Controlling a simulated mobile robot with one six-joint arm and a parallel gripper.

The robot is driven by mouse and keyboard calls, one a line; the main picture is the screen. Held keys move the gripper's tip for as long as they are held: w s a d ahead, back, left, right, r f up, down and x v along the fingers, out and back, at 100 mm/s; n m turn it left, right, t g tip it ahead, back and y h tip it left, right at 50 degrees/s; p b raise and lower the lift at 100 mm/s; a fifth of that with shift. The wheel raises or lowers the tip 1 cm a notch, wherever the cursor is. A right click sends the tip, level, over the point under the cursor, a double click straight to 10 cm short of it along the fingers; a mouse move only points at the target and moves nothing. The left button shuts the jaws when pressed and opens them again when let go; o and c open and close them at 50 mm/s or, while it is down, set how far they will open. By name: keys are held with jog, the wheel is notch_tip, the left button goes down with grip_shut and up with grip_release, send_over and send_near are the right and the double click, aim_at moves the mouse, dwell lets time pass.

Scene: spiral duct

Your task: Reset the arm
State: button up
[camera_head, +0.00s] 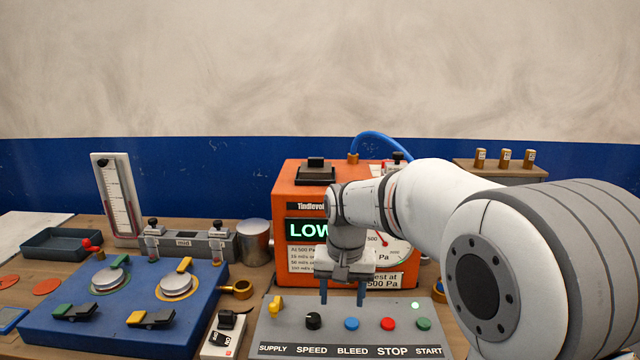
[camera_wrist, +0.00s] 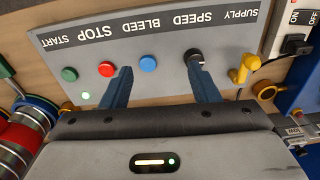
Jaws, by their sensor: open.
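My gripper (camera_head: 342,292) hangs from my arm above the back part of a grey control panel, in front of the orange box. Its two blue fingers are apart with nothing between them; in the wrist view the gripper (camera_wrist: 160,82) shows the same. The control panel (camera_head: 290,337) carries a yellow supply switch (camera_head: 275,305), a black speed knob (camera_head: 313,320), a blue bleed button (camera_head: 352,323), a red stop button (camera_head: 388,323) and a green start button (camera_head: 424,323). A green light (camera_head: 415,305) is lit behind the start button.
The orange box (camera_head: 300,180) shows "LOW" on its display and stands close behind my gripper. A blue valve board (camera_head: 100,325) fills the left. A white switch box (camera_head: 222,335) sits beside the panel.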

jog(key=s+d, duration=0.3)
jog(key=s, duration=0.4)
jog(key=s+d+t, duration=0.1)
jog(key=s+d, duration=0.3)
jog(key=s, duration=0.2)
jog(key=s+d+f+t, duration=0.1)
jog(key=s+d, duration=0.2)
jog(key=s, duration=0.4)
jog(key=shift+s+d+n, duration=0.35)
jog(key=shift+d+n, duration=0.05)
dwell(2.9)
